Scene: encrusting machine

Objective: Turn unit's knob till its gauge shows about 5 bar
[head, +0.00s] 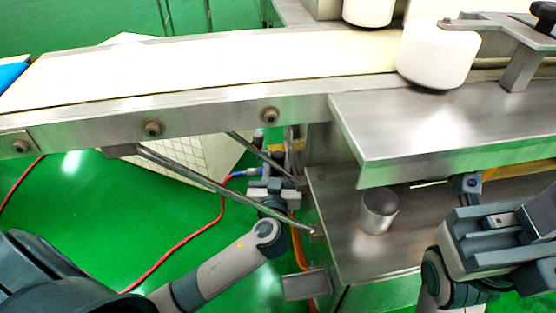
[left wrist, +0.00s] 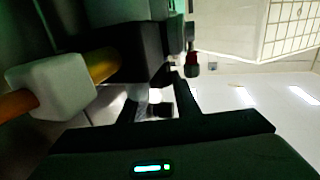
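The unit shows in the left wrist view as a dark block (left wrist: 145,50) with a pale, cloudy part below it. In the head view only a small part with a blue fitting (head: 238,174) shows under the conveyor, beside my left gripper (head: 268,187). In the left wrist view that gripper (left wrist: 157,105) has its dark fingers apart, with the pale part seen between them. I cannot tell whether they touch it. I cannot make out the knob or read a gauge. My right gripper (head: 490,235) is at the right; its fingertips are unclear.
A white conveyor (head: 210,68) with a steel side rail runs above my left gripper. A steel strut (head: 220,188) slants down near it. An orange hose (left wrist: 102,65) and a red hose (head: 215,225) run nearby. A steel shelf (head: 345,245) holds a metal cylinder (head: 379,211).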

